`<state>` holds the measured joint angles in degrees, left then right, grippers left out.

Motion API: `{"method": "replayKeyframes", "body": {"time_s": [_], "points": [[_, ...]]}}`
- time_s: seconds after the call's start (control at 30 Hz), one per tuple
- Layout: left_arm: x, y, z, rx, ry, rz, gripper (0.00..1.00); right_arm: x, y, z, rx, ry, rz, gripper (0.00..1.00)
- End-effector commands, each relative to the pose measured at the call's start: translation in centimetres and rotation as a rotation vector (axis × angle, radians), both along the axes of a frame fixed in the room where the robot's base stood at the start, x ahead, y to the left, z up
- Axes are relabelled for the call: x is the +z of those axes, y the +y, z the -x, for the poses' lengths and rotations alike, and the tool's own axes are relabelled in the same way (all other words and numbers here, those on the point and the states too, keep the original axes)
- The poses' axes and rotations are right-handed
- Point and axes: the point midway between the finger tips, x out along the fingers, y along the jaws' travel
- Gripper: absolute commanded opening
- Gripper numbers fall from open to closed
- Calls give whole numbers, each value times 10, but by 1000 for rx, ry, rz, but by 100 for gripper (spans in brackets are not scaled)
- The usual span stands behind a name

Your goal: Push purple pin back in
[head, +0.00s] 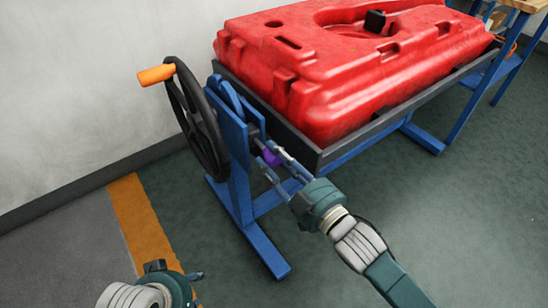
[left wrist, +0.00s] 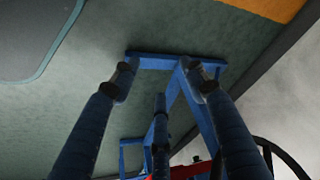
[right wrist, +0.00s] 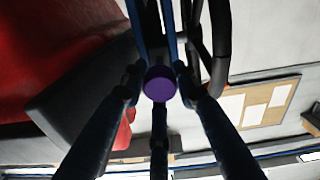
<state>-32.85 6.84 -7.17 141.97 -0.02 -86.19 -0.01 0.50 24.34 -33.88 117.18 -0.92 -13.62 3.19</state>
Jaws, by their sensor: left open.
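The purple pin (right wrist: 160,83) shows its round end in the right wrist view, between the fingertips of my right gripper (right wrist: 158,75). In the head view the purple pin (head: 271,157) is a small patch at the blue stand, beside the black handwheel. My right gripper (head: 276,158) reaches it from the lower right, its fingers around the pin. Whether the fingers press on it I cannot tell. My left gripper (head: 197,276) is low at the bottom of the head view, away from the stand. In the left wrist view its fingers (left wrist: 158,78) are spread and empty.
The blue stand (head: 232,160) carries the black handwheel (head: 196,118) with an orange handle (head: 157,75). A red tank (head: 340,70) lies in a dark tray (head: 345,148) on it. A wall is behind. Floor is clear at the right.

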Motion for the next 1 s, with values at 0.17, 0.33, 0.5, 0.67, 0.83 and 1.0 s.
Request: {"method": "replayKeyframes", "body": {"time_s": [0.17,0.33,0.5,0.67,0.83,1.0], "points": [[2,0,1,0,2,0,44,2,3,-3,1,-2,-3,0],[5,3,12,3,45,-8,44,3,19,-26,0,-2,-4,0],[2,6,22,7,82,-16,44,2,27,-36,1,-2,-2,0],[2,6,22,7,82,-16,44,2,27,-36,1,-4,-4,0],[2,6,22,7,80,-15,44,3,27,-36,1,-5,-4,48],[2,6,21,6,79,-15,44,2,26,-36,0,-3,-2,48]]}}
